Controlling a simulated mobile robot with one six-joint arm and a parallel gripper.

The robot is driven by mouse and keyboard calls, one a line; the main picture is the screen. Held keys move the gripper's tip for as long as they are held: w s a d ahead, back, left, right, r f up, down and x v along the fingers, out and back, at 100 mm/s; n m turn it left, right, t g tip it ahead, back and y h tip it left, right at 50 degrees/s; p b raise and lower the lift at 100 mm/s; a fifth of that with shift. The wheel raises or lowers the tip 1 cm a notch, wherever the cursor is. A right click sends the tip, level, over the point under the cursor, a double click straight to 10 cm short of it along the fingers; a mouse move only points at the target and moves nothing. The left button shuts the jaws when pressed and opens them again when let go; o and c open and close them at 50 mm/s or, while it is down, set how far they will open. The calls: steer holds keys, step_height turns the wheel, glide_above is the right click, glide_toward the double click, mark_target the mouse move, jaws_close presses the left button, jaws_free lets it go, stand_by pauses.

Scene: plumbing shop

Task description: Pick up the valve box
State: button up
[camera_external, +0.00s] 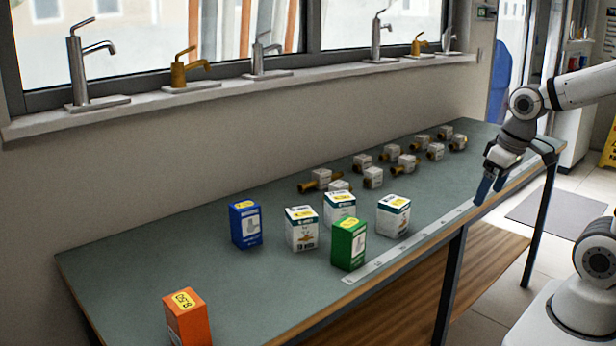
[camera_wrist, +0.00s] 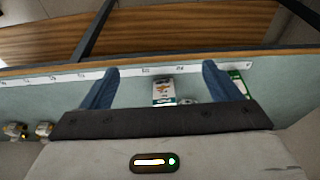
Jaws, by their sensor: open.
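Several cartons stand on the green-topped bench (camera_external: 130,262): a blue box (camera_external: 245,225), a green box (camera_external: 348,244), an orange box (camera_external: 186,317), and white boxes at the left (camera_external: 302,229), back (camera_external: 339,208) and right (camera_external: 393,216). I cannot tell which is the valve box. My gripper (camera_external: 486,188) is open and empty above the bench's front edge, right of and apart from the cartons. In the wrist view, a white box with an orange picture (camera_wrist: 163,90) shows between the open fingers (camera_wrist: 160,72), and part of a green box (camera_wrist: 238,84) beyond the right finger.
Small white-tagged brass fittings (camera_external: 373,177) line the back of the bench. A white marked strip (camera_external: 400,248) runs along the front edge. Taps (camera_external: 80,65) stand on the window sill. A wooden shelf (camera_external: 480,262) lies below. The bench's left middle is clear.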

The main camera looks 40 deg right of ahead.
mark_target(402, 203)
steer(key=shift+n+t, duration=0.4)
steer(key=shift+t, duration=0.3)
steer(key=w+f+b, duration=0.1)
steer(key=w+f, duration=0.2)
steer(key=w, duration=0.4)
steer(key=w+f+b, duration=0.1)
steer(key=w+f, duration=0.2)
steer(key=w, duration=0.4)
steer(key=w+f, duration=0.3)
steer(key=w, duration=0.5)
steer(key=shift+w+d+f+b, duration=0.1)
steer(key=shift+d+b, duration=0.25)
steer(key=shift+b, duration=0.05)
steer(key=shift+x, duration=1.5)
steer(key=w+f, duration=0.1)
steer(key=w+f+p, duration=0.1)
steer(key=f, duration=0.1)
steer(key=shift+w+a, duration=0.35)
steer(key=shift+a, duration=0.05)
steer(key=shift+w+f, duration=0.2)
steer(key=shift+f, duration=0.35)
steer(key=shift+c, duration=0.4)
steer(key=c, duration=1.3)
